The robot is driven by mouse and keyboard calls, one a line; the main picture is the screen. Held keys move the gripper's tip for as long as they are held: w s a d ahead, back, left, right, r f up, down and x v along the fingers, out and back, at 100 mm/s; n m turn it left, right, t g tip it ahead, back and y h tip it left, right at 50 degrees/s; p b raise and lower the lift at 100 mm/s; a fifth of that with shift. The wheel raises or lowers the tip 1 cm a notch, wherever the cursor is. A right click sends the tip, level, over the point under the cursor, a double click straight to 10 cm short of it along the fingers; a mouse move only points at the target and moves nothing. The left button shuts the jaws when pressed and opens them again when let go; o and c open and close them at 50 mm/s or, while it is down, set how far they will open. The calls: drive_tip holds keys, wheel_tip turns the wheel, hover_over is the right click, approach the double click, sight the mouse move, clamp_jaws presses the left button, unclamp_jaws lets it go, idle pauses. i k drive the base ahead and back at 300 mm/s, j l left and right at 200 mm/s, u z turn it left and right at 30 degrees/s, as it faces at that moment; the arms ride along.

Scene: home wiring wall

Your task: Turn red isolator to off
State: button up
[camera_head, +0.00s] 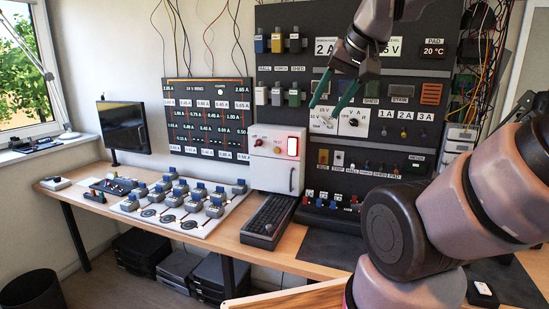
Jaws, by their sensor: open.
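My gripper (325,109) is in front of the dark wall panel, its two green fingers apart and pointing down-left. Nothing shows between them. A second dial (353,122) is just to the right. No part is clearly readable as the red isolator. Small red parts show on the desk at the left (95,196) and in a row low on the panel (309,201). They are too small to tell their position.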

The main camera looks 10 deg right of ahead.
sight(258, 142)
drive_tip(key=i+j, duration=0.85)
